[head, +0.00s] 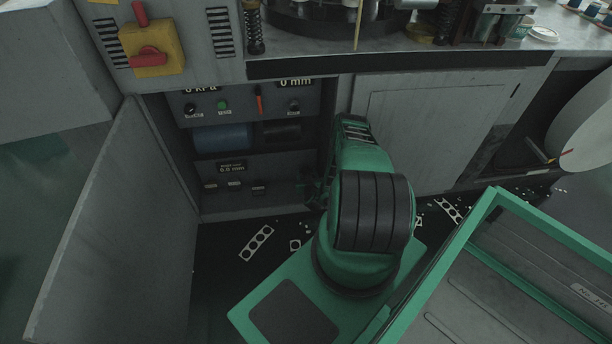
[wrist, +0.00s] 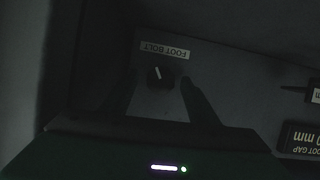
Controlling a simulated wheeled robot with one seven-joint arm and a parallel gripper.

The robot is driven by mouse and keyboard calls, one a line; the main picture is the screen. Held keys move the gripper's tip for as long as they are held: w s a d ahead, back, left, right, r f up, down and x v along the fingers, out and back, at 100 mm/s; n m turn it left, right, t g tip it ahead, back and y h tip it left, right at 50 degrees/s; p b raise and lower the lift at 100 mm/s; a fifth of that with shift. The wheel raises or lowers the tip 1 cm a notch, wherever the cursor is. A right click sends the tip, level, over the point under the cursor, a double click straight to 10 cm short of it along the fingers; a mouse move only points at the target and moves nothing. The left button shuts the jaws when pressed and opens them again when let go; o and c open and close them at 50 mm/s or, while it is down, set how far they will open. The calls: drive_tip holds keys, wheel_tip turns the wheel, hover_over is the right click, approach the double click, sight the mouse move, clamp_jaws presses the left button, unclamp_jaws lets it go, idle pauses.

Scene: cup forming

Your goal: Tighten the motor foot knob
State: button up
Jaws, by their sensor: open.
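The motor foot knob is a small dark round knob (wrist: 155,77) with a pale pointer line, on a grey panel beside an upside-down FOOT BOLT label (wrist: 166,51) in the wrist view. My gripper (wrist: 161,82) is open, its two dark fingers on either side of the knob. The fingers show gaps to the knob; how deep they reach is hard to tell in the dim light. In the head view my gripper (head: 314,194) is partly hidden by my green arm, low in the open cabinet. I cannot make out the knob there.
The foot gap display (head: 232,168) is on the lower cabinet panel (head: 245,202), with small switches below it. An open cabinet door (head: 125,225) stands at the left. A closed door (head: 435,120) is at the right. Punched scrap strips (head: 256,243) lie on the floor.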

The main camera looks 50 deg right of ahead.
drive_tip(key=c, duration=1)
drive_tip(key=shift+m+y, duration=0.5)
drive_tip(key=shift+c, duration=0.2)
drive_tip(key=o, duration=1)
drive_tip(key=shift+o, duration=0.2)
drive_tip(key=v, duration=1)
drive_tip(key=shift+s+a, duration=0.25)
drive_tip(key=shift+s, duration=0.1)
drive_tip(key=shift+f, duration=0.1)
